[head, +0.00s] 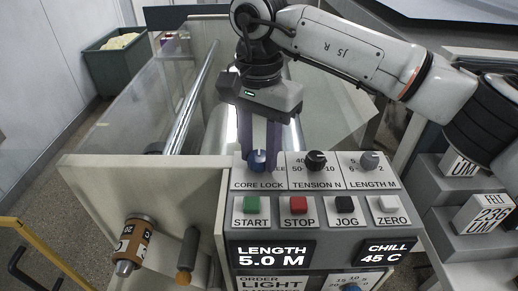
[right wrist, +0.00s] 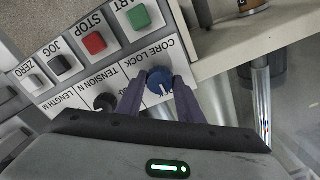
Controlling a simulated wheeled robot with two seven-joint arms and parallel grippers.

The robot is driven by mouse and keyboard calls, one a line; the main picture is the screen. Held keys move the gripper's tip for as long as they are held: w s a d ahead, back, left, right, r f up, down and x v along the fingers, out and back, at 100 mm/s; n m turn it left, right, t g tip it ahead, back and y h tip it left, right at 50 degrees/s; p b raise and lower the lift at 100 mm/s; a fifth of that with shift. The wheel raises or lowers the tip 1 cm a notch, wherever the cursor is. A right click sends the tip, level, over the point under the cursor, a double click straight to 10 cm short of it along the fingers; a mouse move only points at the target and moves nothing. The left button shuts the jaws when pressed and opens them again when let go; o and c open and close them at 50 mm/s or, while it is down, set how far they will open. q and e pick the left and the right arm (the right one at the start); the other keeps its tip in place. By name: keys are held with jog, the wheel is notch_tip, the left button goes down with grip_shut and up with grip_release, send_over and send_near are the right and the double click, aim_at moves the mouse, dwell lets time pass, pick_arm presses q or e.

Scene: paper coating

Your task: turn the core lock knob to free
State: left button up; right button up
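The core lock knob (head: 257,161) is a blue round knob at the upper left of the control panel, above the label CORE LOCK. It also shows in the right wrist view (right wrist: 159,79), with a pale pointer mark on its face. My right gripper (head: 259,145) comes down from above and behind the knob. In the right wrist view its two purple fingers (right wrist: 158,92) stand apart, one on each side of the knob, with a small visible gap. Whether either finger touches it is unclear. The knob's position words are mostly hidden by the fingers. My left gripper is not in view.
Below are the green start (head: 251,205), red stop (head: 298,205), black jog and white zero buttons. A core roll (head: 133,243) is at lower left.

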jog(key=shift+c, duration=1.4)
jog(key=shift+m, duration=0.3)
jog(key=m, duration=0.3)
jog(key=shift+m+b, duration=0.3)
jog(key=shift+b, duration=0.1)
jog(key=m, duration=0.4)
jog(key=shift+m+b, duration=0.3)
jog(key=shift+b, duration=0.1)
jog(key=m+b, duration=0.1)
jog(key=m, duration=0.4)
jog(key=shift+m, duration=2)
jog(key=shift+r, duration=0.1)
